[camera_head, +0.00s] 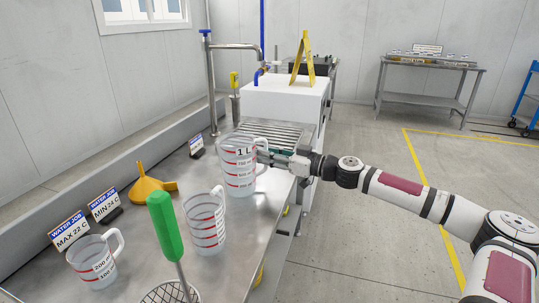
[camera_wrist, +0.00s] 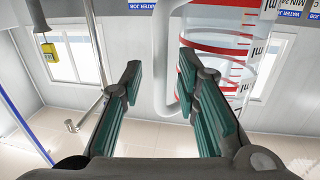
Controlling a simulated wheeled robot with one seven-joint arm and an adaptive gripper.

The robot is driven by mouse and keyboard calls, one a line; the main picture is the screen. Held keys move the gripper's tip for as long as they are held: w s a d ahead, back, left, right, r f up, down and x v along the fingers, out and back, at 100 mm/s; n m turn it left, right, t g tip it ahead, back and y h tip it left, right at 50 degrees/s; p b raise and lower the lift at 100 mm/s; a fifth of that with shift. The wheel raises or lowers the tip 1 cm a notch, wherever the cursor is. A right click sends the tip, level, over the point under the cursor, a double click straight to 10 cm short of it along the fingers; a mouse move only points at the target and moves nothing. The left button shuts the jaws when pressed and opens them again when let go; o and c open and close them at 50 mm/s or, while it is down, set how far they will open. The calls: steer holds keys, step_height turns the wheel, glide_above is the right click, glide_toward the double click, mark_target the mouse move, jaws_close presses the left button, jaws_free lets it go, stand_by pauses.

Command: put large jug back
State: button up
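The large clear jug (camera_head: 238,172) with "1 L" and red marks is upright at the steel bench, its handle facing right toward my arm. My gripper (camera_head: 268,157) reaches in from the right at handle height. In the wrist view the picture is upside down; my gripper (camera_wrist: 162,68) has its green-padded fingers spread apart. The jug's white handle (camera_wrist: 163,85) lies between them, with a gap to the left finger; whether the right finger touches it I cannot tell. The jug's red-marked body (camera_wrist: 225,50) shows beyond the right finger.
On the bench (camera_head: 150,225) stand a medium jug (camera_head: 205,228), a small jug (camera_head: 92,262), a yellow funnel (camera_head: 150,188), a green-handled tool (camera_head: 165,226) and sign cards (camera_head: 68,231). A ribbed rack (camera_head: 275,133) and white box (camera_head: 285,97) are behind the large jug.

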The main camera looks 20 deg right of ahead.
steer(key=p+v, duration=0.1)
steer(key=v, duration=1.1)
